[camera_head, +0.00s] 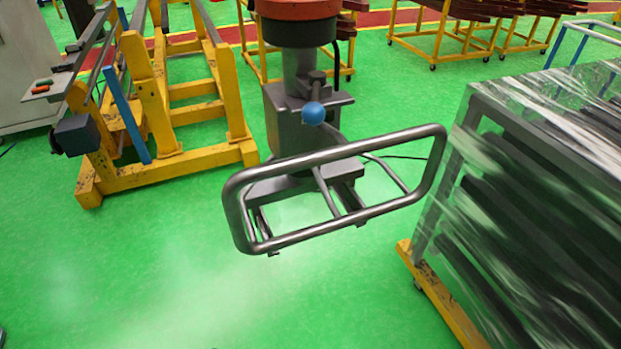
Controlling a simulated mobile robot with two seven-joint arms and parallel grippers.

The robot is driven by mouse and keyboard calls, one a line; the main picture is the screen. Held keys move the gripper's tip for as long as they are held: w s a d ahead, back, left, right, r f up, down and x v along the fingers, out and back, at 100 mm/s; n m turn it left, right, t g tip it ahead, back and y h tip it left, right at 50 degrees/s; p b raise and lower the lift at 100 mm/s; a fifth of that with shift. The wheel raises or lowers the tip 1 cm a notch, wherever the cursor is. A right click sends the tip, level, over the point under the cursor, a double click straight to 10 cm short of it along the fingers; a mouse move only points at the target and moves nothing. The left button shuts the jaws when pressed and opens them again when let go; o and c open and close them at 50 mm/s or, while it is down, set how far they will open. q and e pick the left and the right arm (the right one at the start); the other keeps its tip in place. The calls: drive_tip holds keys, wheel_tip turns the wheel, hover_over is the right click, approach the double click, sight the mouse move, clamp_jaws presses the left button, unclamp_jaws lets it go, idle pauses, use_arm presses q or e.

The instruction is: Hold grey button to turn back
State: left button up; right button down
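No grey button can be made out in this view. A grey metal lifting device (308,105) hangs in the middle from a dark cylinder with a red-orange band (297,9). A blue ball knob (313,113) sits on its front. A looped tubular metal handle frame (330,152) is fixed at its lower end, tilted with its right side higher. Neither of my grippers is in view, and nothing is seen touching the handle frame.
A rack of dark bars under clear wrap (470,105) stands close at the right on a yellow base. Yellow carts (445,45) are at the back. The green floor (200,280) in front is clear.

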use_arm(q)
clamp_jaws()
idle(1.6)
